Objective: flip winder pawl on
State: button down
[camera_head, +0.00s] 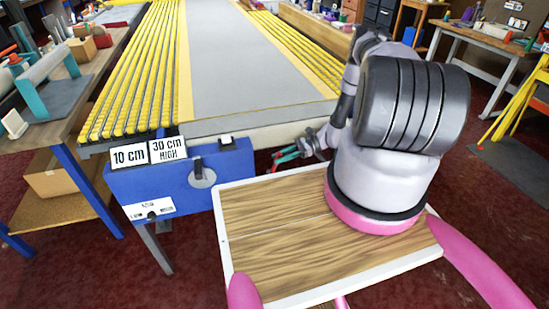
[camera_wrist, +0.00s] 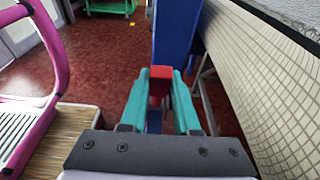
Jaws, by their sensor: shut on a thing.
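The blue winder box (camera_head: 170,185) hangs at the table's near end, with white labels reading 10 cm and 30 cm HIGH, a grey round knob (camera_head: 202,174) and a small white block on top. My gripper (camera_head: 278,158) is at the right of this box, below the table edge. In the wrist view its teal fingers (camera_wrist: 160,78) are closed on a small red piece (camera_wrist: 160,71), which looks like the pawl's handle. The red piece lies in front of the blue body (camera_wrist: 176,35). Where it joins the winder is hidden, so I cannot tell the pawl's position.
The long table (camera_head: 235,65) carries a grey strip between yellow rollers. Its pale side (camera_wrist: 270,90) runs close along the gripper's right in the wrist view. A workbench (camera_head: 65,125) with tools stands at the left. Red floor is open at the right.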

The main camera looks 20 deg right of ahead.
jog(key=shift+d+f+y, duration=0.4)
jog(key=shift+d+y, duration=0.2)
jog(key=shift+y, duration=0.25)
jog(key=shift+d+f+y, duration=0.35)
jog(key=shift+d+y, duration=0.25)
jog(key=shift+y, duration=0.25)
jog(key=c, duration=0.6)
grip_release()
jog(key=shift+c, duration=0.2)
notch_tip(320, 180, up, 10)
